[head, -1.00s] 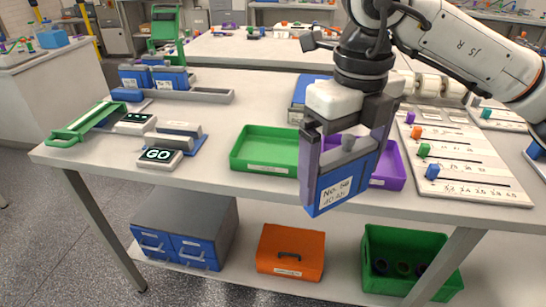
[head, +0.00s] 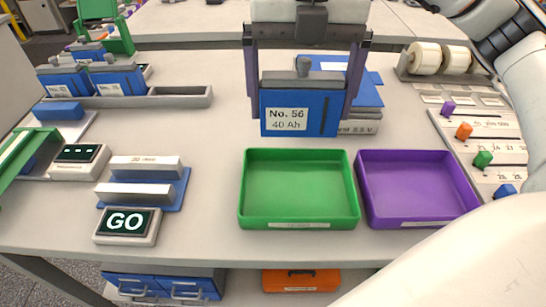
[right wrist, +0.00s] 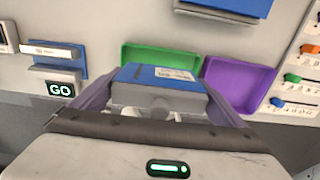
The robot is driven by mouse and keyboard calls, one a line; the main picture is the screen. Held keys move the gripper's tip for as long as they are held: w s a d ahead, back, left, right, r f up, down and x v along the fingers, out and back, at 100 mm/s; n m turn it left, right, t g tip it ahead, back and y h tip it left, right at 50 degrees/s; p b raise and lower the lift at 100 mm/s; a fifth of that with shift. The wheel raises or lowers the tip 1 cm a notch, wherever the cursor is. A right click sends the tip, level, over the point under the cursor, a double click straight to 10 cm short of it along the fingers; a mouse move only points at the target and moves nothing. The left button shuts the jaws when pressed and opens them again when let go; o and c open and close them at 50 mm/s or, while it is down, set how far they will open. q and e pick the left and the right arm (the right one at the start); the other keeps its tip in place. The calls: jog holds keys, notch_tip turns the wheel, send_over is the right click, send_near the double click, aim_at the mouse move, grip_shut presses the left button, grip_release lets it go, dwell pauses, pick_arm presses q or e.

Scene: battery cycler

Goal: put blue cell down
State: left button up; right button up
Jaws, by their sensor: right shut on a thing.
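The blue cell (head: 300,110), labelled "No. 56 40 Ah", is upright between the fingers of my right gripper (head: 305,95). The gripper is shut on its two sides and holds it behind the green tray (head: 298,224) in the head view. In the right wrist view the cell (right wrist: 160,75) sits between the purple fingers, with the green tray (right wrist: 135,52) partly hidden behind it. The green tray and the purple tray (head: 418,222) are side by side and empty. My left gripper is in neither view.
Left of the trays lie a GO box (head: 127,226), a blue stand with grey bars (head: 172,190) and a display box (head: 78,160). Other blue cells (head: 118,80) stand at the back left. A slider board (head: 505,165) is at the right. Table between is clear.

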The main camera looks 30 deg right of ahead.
aim_at(300, 134)
notch_tip(300, 134, down, 4)
jog(key=shift+s+r, duration=0.1)
jog(key=shift+r, duration=0.1)
jog(key=shift+s+f+b, duration=0.1)
jog(key=shift+f+b, duration=0.2)
jog(key=shift+f, duration=0.3)
notch_tip(300, 134, down, 5)
jog(key=shift+r, duration=0.1)
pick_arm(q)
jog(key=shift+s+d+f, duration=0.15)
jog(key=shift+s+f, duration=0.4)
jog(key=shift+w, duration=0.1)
pick_arm(e)
jog(key=shift+f, duration=0.2)
jog(key=o, duration=1.3)
